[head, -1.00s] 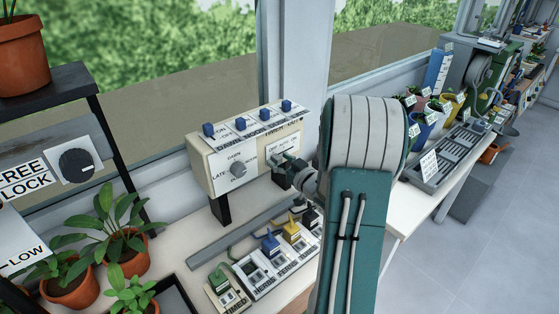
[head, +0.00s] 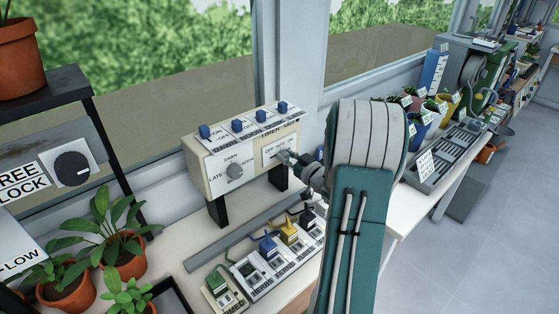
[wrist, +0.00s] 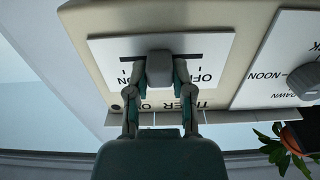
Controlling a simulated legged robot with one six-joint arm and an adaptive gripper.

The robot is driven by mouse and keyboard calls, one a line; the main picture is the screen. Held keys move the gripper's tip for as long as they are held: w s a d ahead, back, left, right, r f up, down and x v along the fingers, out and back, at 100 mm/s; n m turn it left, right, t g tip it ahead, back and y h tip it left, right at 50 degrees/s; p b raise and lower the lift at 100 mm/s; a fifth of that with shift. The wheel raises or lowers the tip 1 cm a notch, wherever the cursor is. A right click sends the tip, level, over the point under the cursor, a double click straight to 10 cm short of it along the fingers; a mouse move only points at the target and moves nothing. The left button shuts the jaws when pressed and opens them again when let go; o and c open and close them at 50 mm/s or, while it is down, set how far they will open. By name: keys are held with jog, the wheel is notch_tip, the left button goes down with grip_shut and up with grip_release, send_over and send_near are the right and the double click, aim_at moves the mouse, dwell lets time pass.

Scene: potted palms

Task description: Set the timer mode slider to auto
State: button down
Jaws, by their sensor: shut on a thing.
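The timer box (head: 207,170) is a cream panel on dark legs in the head view. Its white mode plate (head: 270,155) is on the right of its front face, partly hidden by my gripper (head: 287,158). In the wrist view the plate (wrist: 108,52) appears upside down, with a dark horizontal slot and OFF lettering to the right. The grey slider knob (wrist: 160,68) sits near the middle of the visible slot. My gripper (wrist: 160,80) is shut on it, one finger on each side. The lettering behind the fingers is hidden.
A round dial (head: 235,171) is left of the plate. Blue switches (head: 238,125) line the box top. Coloured levers (head: 268,245) stand on the bench below. Potted plants (head: 121,250) are at left, with a black shelf (head: 50,85) above.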

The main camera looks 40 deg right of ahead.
jog(key=shift+c, duration=2.4)
grip_release()
jog(key=s, duration=1.2)
jog(key=shift+f, duration=0.1)
